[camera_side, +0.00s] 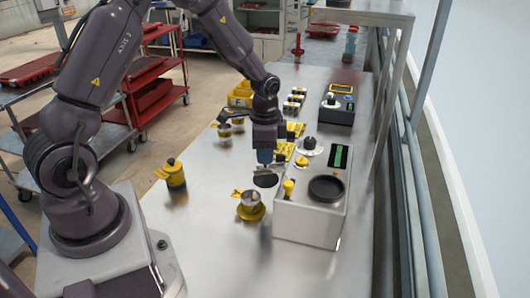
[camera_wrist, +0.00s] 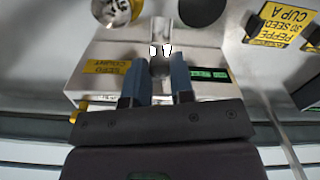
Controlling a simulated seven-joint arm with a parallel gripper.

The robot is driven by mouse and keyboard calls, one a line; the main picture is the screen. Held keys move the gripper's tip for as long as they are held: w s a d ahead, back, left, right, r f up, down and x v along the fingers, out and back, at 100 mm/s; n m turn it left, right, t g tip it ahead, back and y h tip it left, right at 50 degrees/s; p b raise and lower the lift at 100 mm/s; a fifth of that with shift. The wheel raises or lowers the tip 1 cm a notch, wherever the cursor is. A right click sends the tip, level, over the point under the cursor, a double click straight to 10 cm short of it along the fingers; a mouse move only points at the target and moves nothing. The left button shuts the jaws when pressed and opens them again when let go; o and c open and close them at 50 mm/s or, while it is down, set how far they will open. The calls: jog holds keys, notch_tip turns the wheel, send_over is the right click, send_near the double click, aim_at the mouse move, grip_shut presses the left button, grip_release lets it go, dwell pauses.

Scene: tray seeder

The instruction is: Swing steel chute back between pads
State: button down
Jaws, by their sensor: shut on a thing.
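My gripper (camera_side: 265,157) is pointed down at the left side of the steel seed counter (camera_side: 310,222). In the wrist view its two blue fingers (camera_wrist: 159,76) are closed on the steel chute (camera_wrist: 160,30), one finger on each side of the narrow metal piece. The chute runs away from the fingers toward the top of the picture. Two small white pads (camera_wrist: 160,49) show side by side over the chute, just beyond the fingertips. In the side view the chute is small and partly hidden by the fingers.
The counter bears a black round dish (camera_side: 326,188) and a green display (camera_side: 341,157). A steel cup (camera_side: 250,198) on a yellow saucer (camera_side: 251,213) stands close in front. Another machine (camera_side: 336,105) stands behind. Bare table lies at front left.

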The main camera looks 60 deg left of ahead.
dwell(0.3)
jog(key=c, duration=1)
grip_release()
notch_tip(320, 180, up, 13)
jog(key=s+d+r+n+t, duration=0.2)
jog(key=s+d+r, duration=0.1)
jog(key=s, duration=0.3)
jog(key=s+d+r+n+t, duration=0.1)
jog(key=s+d+r+n, duration=0.1)
jog(key=s+d+r, duration=0.2)
jog(key=s+d+r+n+t, duration=0.2)
jog(key=s+d+r, duration=0.1)
jog(key=s, duration=0.5)
jog(key=shift+s+d+r+t, duration=0.1)
jog(key=shift+d+r+t, duration=0.05)
jog(key=shift+r+t, duration=0.15)
